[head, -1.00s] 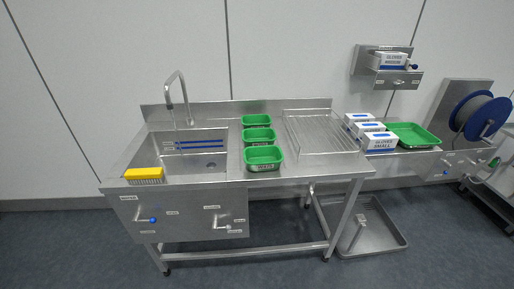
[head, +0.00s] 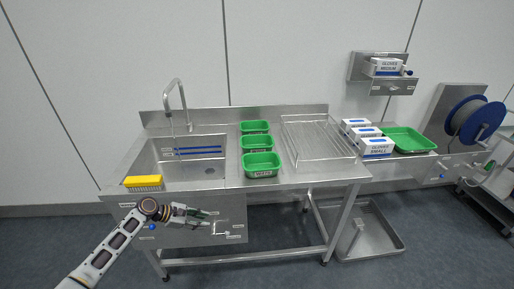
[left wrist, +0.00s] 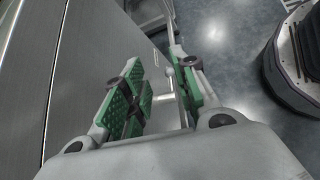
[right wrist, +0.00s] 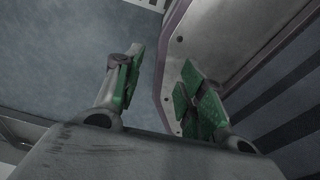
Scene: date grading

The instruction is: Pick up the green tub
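Three green tubs stand in a row on the steel sink table in the head view: a front tub (head: 261,172) with a label, a middle tub (head: 257,149) and a back tub (head: 255,131). My left gripper (head: 207,215) is in front of the table's front panel, lower than the tubs and to their left. In the left wrist view its green-padded fingers (left wrist: 160,90) are apart with nothing between them. My right gripper is outside the head view; in the right wrist view its fingers (right wrist: 162,88) are apart and empty. No tub shows in either wrist view.
The sink (head: 185,160) with a tall tap (head: 180,100) is left of the tubs, and a yellow brush (head: 143,182) lies at the front left. A wire rack (head: 318,140) is right of them. Glove boxes (head: 376,146) and a green tray (head: 408,139) stand farther right.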

